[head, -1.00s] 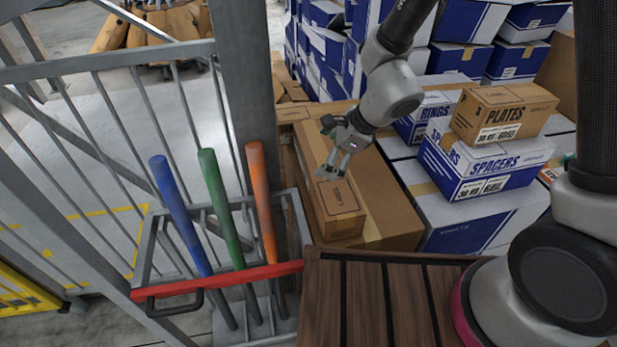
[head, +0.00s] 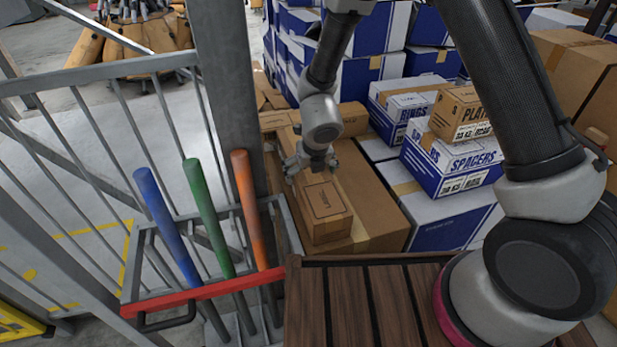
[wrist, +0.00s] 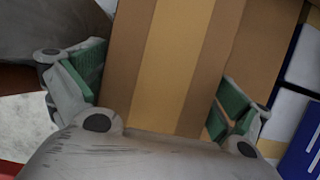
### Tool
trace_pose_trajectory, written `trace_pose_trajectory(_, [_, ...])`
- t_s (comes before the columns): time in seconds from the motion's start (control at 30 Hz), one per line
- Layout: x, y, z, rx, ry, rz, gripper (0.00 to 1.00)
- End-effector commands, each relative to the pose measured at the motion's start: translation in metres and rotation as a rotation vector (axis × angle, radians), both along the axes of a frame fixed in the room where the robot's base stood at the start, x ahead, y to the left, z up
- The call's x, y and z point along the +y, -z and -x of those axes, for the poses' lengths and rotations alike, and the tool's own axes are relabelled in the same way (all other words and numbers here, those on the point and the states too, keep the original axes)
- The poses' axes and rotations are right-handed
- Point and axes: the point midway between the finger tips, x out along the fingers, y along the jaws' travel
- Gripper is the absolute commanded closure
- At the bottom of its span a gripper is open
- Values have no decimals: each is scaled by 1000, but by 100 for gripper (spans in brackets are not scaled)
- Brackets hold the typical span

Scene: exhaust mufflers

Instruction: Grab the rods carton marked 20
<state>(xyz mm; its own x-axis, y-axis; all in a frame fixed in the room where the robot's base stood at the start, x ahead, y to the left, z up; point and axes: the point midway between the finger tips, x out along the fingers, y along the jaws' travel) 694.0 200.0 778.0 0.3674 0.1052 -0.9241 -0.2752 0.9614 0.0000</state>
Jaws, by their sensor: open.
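A small long brown carton (head: 325,228) lies on top of a larger brown box (head: 372,205) in the head view. A dark printed label is on its top, too small to read, so I cannot tell whether it says rods or 20. My gripper (head: 311,170) is open above the far end of this carton. In the wrist view, the green-padded fingers of my gripper (wrist: 162,90) stand apart on either side of a brown carton (wrist: 170,60) with a lighter tape strip down its middle. I cannot tell whether the pads touch it.
Spacers (head: 455,165), rings (head: 398,105) and plates (head: 462,113) cartons stand to the right. A rack with blue, green and orange bats (head: 247,205) and a red bar (head: 205,291) is at the left. A slatted wooden surface (head: 365,300) is in front.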

Motion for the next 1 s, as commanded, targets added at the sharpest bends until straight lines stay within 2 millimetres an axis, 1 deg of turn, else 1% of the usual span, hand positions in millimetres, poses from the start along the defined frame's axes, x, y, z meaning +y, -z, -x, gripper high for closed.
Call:
trace_pose_trajectory(0.1, [1, 6, -2, -1, -1, 0, 0])
trace_pose_trajectory(0.27, [1, 5, -3, -1, -1, -1, 0])
trace_pose_trajectory(0.3, [1, 5, -2, -1, -1, -1, 2])
trace_pose_trajectory(0.37, [1, 5, -2, -1, -1, -1, 13])
trace_pose_trajectory(0.4, [1, 5, -2, -1, -1, -1, 20])
trace_pose_trajectory(0.67, [1, 5, -2, -1, -1, -1, 67])
trace_pose_trajectory(1.0, [-1, 3, -3, -2, -1, -1, 68])
